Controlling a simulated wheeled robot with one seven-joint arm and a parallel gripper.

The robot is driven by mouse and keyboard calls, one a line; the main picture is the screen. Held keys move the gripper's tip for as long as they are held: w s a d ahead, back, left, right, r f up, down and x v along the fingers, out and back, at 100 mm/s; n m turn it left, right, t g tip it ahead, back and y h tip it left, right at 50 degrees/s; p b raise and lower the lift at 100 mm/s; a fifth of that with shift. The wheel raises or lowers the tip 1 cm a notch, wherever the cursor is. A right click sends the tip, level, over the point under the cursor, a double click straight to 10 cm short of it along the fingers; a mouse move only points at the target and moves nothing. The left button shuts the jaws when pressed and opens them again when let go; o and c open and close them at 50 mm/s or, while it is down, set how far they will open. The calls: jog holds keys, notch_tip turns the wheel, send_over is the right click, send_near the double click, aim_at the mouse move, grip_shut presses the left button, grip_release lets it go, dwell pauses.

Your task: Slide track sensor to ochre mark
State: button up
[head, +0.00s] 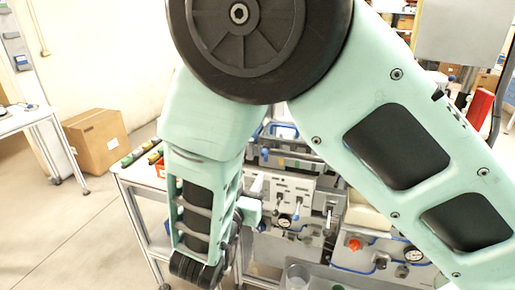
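I cannot make out the track sensor or the ochre mark in the head view. My own mint-green arm covers much of the middle and right of the picture and hides part of the work area. My gripper's fingers do not show; the arm runs down to a dark joint near the bottom edge.
A bench rig with a pale valve panel (291,188), gauges, blue tubing and a red knob (354,244) stands behind my arm. A clear cup (297,277) is at the bottom. A cardboard box (95,141) sits on the floor at left, with open floor in front.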

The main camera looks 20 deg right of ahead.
aim_at(264, 152)
jog(key=p+x, duration=0.3)
jog(key=x, duration=0.8)
jog(key=shift+w+d, duration=0.2)
jog(key=shift+w, duration=0.1)
grip_shut()
